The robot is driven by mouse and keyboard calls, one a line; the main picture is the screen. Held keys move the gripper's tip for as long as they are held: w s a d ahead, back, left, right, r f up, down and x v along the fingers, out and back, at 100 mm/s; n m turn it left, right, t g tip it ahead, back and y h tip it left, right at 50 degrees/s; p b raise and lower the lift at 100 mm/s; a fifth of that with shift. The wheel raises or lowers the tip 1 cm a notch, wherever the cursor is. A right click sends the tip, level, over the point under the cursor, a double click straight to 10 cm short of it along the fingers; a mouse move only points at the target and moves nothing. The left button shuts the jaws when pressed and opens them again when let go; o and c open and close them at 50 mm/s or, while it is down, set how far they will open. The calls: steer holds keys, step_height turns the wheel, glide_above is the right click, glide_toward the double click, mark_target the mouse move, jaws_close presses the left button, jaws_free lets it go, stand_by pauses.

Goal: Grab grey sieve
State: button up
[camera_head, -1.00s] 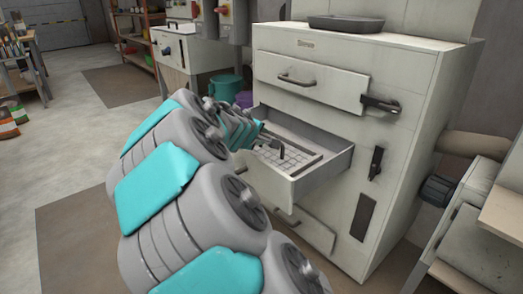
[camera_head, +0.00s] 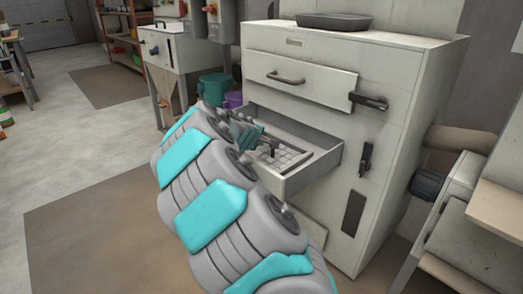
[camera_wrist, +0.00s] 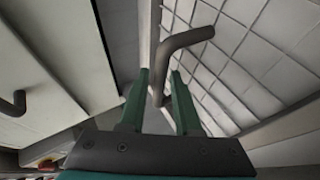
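The grey sieve (camera_head: 290,157) lies in the open drawer (camera_head: 312,175) of the tall cream cabinet. It is a grid tray with a dark bent handle (camera_head: 274,146) standing up from it. In the wrist view the sieve's mesh (camera_wrist: 245,65) fills the right side, and the handle (camera_wrist: 188,40) rises between my green fingers. My gripper (camera_wrist: 161,76) is open, one finger on each side of the handle's lower part, with gaps visible. In the head view my gripper (camera_head: 250,138) is at the drawer's left part, partly hidden by my arm.
A closed drawer with a handle (camera_head: 285,78) is directly above the open one. A dark latch (camera_head: 369,101) sticks out from the cabinet front. A dark tray (camera_head: 334,21) rests on top. A green bucket (camera_head: 214,88) and a purple one stand behind, left of the cabinet.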

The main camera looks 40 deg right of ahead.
steer(key=shift+w+d+f, duration=0.15)
steer(key=shift+d, duration=0.1)
jaws_close()
stand_by(1.4)
